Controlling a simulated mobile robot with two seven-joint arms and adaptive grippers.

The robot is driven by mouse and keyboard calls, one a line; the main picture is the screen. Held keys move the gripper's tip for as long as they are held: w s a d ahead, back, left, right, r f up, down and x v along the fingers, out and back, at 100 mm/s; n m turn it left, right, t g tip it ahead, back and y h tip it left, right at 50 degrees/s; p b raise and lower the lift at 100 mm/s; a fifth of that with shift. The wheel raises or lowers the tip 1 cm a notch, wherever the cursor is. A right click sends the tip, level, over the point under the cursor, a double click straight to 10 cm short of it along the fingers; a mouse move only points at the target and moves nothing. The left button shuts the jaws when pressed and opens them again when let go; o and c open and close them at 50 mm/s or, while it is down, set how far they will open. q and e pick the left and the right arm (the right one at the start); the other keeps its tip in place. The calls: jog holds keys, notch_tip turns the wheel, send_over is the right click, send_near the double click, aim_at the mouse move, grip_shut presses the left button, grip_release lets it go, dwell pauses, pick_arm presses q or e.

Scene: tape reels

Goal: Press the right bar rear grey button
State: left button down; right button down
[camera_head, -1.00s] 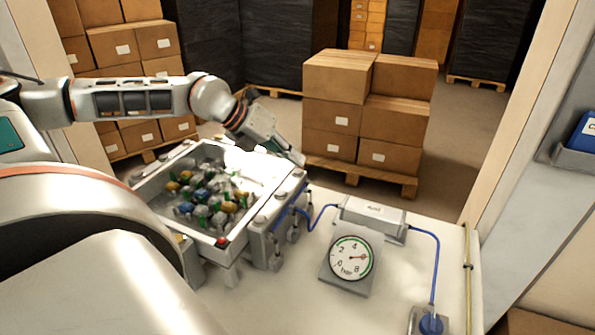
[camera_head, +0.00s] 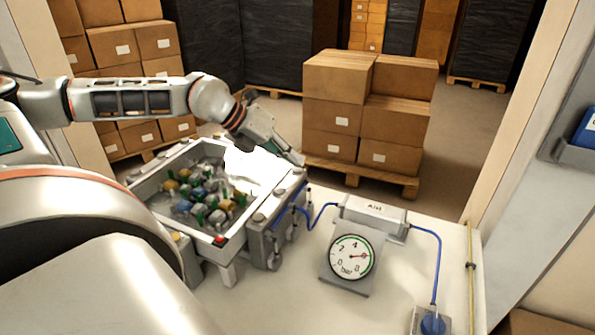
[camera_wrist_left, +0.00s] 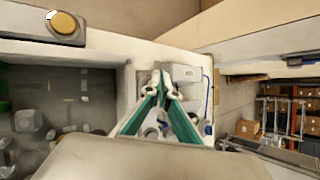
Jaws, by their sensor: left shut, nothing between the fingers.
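A white tray (camera_head: 152,207) of small coloured parts stands on the white table, with a grey bar (camera_head: 262,240) along its right side. The bar carries a row of grey buttons; the rear one (camera_head: 297,171) is at its far end, the middle one (camera_head: 278,192) nearer. My left gripper (camera_head: 301,161) points down to the right, its tips at or just above the rear button; I cannot tell if they touch. In the left wrist view its fingers (camera_wrist_left: 160,77) meet at the tips, empty. That view does not clearly show the rear button. My right gripper is not in view.
A round gauge (camera_head: 352,256) and a white labelled box (camera_head: 373,215) with blue hoses stand right of the bar. Stacked cartons (camera_head: 335,115) on a pallet stand behind the table. A yellow button (camera_wrist_left: 63,24) sits on another bar. The table front right is fairly clear.

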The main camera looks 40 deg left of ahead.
aim_at(294, 169)
pick_arm(q)
jog(key=shift+f+b, duration=0.4)
jog(key=shift+b, duration=0.05)
dwell(1.1)
jog(key=shift+r, duration=0.85)
jog(key=shift+r+p, duration=0.15)
jog(key=shift+p, duration=0.15)
jog(key=shift+r, duration=0.25)
jog(key=shift+r+p, duration=1)
jog(key=shift+r, duration=1.1)
